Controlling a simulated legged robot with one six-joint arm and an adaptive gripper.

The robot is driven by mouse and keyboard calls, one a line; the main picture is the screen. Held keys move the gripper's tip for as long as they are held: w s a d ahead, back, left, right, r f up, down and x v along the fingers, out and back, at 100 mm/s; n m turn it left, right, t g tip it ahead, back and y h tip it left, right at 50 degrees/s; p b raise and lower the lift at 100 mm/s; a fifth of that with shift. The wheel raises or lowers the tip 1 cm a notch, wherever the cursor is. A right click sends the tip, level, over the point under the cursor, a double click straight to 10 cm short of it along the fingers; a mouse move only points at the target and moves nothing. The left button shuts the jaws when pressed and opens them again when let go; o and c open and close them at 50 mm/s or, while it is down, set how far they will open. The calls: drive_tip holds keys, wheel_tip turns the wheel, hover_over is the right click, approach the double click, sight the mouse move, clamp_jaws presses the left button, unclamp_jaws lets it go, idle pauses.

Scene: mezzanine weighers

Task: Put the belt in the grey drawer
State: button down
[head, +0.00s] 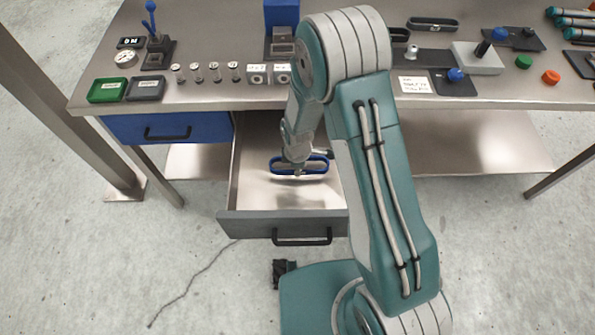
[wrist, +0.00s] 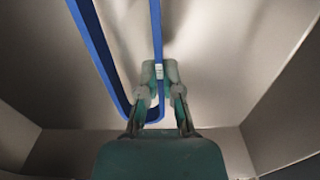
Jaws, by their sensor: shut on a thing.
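The belt (head: 275,166) is a blue elongated loop. My gripper (head: 298,171) is shut on one side of it, inside the outline of the pulled-out grey drawer (head: 245,226). In the wrist view the two fingertips (wrist: 159,72) pinch one strand of the belt (wrist: 99,50), and its rounded end hangs beside the left finger. Drawer walls show around the gripper there. The drawer floor looks bare. I cannot tell whether the belt touches the floor. My arm hides the drawer's right side.
A shut blue drawer (head: 168,128) is left of the grey one. The steel bench (head: 215,98) carries green and dark trays, small metal cylinders, a dark belt loop (head: 432,23) and several knobs. A black object (head: 283,272) lies on the floor before the drawer.

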drive_tip(key=shift+f, duration=0.85)
drive_tip(key=shift+f, duration=0.1)
drive_tip(key=c, duration=0.8)
unclamp_jaws()
wheel_tip(320, 180, up, 12)
drive_tip(key=shift+r, duration=0.2)
drive_tip(key=s+d+r+m+t, duration=0.1)
drive_tip(key=s+d+r+m, duration=0.25)
drive_tip(key=r, duration=0.45)
drive_tip(key=s+d+r+m+t, duration=0.25)
drive_tip(key=r+m, duration=0.25)
drive_tip(key=r, duration=0.3)
drive_tip(key=s+d+r+m+t, duration=0.1)
drive_tip(key=s+d+r+m, duration=0.3)
drive_tip(key=r, duration=0.4)
drive_tip(key=s+d+r+m, duration=0.1)
drive_tip(key=s+r+m, duration=0.1)
drive_tip(key=s, duration=0.2)
drive_tip(key=s+d+r+m+t, duration=0.1)
drive_tip(key=s+r+m, duration=0.1)
drive_tip(key=s+m, duration=0.1)
drive_tip(key=shift+s+d, duration=0.35)
drive_tip(key=shift+s, duration=0.35)
